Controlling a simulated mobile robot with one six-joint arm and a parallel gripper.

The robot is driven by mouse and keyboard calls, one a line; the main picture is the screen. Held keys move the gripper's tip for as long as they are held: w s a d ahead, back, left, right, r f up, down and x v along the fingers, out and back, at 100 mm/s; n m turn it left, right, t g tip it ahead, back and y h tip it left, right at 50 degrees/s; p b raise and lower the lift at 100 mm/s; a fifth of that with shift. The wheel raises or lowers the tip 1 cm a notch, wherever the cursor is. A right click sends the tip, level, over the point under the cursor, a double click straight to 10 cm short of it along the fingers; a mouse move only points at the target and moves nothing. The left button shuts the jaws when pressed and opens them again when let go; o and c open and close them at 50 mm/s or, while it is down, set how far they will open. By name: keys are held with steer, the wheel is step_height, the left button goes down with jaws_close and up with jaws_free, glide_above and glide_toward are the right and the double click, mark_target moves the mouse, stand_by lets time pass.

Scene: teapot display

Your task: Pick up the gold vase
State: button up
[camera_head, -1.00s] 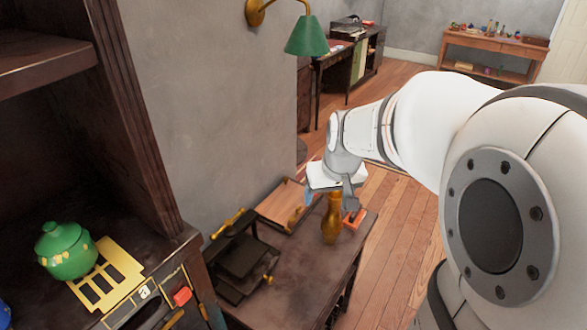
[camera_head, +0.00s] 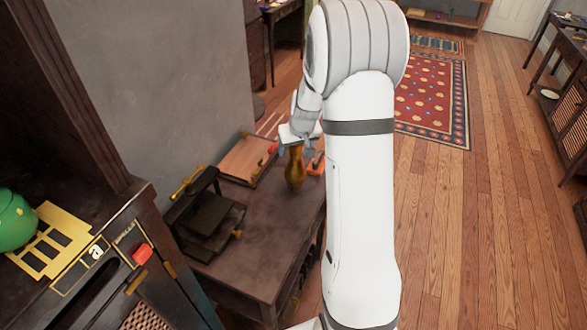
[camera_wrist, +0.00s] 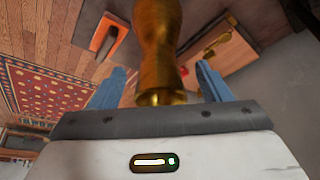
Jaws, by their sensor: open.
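The gold vase (camera_head: 294,170) stands upright on the small dark table (camera_head: 262,232) in the head view. In the wrist view the vase (camera_wrist: 158,45) is close, with its flared rim between the two blue fingers. My gripper (camera_wrist: 158,85) is open, one finger on each side of the vase, with gaps visible on both sides. In the head view my gripper (camera_head: 294,140) is at the vase's top, its fingers mostly hidden.
An orange object (camera_head: 316,164) lies close right of the vase. A wooden board (camera_head: 247,160) and a dark press-like device (camera_head: 208,215) stand to the left. A green pot (camera_head: 14,220) sits on the near cabinet. Open wooden floor (camera_head: 455,220) lies right.

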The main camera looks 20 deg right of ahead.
steer(key=shift+x, duration=1.45)
steer(key=shift+r, duration=0.1)
jaws_close()
